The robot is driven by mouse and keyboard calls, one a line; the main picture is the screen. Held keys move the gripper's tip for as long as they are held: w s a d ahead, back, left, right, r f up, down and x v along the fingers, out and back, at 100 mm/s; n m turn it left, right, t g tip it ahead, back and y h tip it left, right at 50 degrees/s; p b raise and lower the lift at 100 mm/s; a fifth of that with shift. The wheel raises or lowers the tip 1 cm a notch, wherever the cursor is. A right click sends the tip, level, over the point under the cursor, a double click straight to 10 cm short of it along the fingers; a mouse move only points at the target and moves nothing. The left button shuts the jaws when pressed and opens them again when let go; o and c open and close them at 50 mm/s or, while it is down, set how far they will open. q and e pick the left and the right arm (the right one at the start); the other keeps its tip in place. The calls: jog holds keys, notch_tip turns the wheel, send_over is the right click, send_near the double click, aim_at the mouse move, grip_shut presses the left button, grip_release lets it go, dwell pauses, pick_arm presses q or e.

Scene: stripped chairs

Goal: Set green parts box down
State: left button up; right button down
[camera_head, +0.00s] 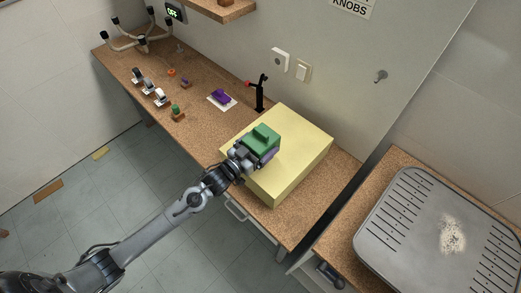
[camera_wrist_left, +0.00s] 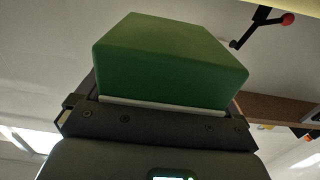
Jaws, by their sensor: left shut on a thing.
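The green parts box (camera_head: 262,138) is in my left gripper (camera_head: 247,155), over the left part of a large pale yellow block (camera_head: 302,140). My left gripper is shut on the box, and the arm comes in from the lower left. In the left wrist view the green box (camera_wrist_left: 165,60) fills the space in front of the gripper, which hides its near end. A bit of purple (camera_head: 269,155) shows beside the box at the gripper. I cannot tell whether the box touches the yellow block. My right gripper is not in view.
The yellow block stands on a cork-topped bench (camera_head: 335,178). A black post with a red knob (camera_head: 260,92) stands behind it. A purple piece (camera_head: 221,96) on white card, casters (camera_head: 149,86) and a chair base (camera_head: 138,40) lie farther left. A grey slotted panel (camera_head: 430,235) is at right.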

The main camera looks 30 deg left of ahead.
pick_arm(q)
jog(key=shift+f, duration=1.7)
jog(key=shift+f, duration=0.1)
jog(key=o, duration=0.9)
jog(key=shift+f, duration=0.1)
jog(key=s+d+g+y, duration=0.1)
jog(key=s+g, duration=0.3)
jog(key=s, duration=0.6)
jog(key=s+d+f+g+y, duration=0.1)
jog(key=s+g, duration=0.4)
jog(key=s, duration=0.5)
jog(key=s+d+g+y, duration=0.1)
jog(key=s+g, duration=0.3)
jog(key=s, duration=0.6)
jog(key=shift+s+f+n+g+y, duration=0.15)
jog(key=shift+f+n+g+y, duration=0.25)
jog(key=shift+y, duration=0.2)
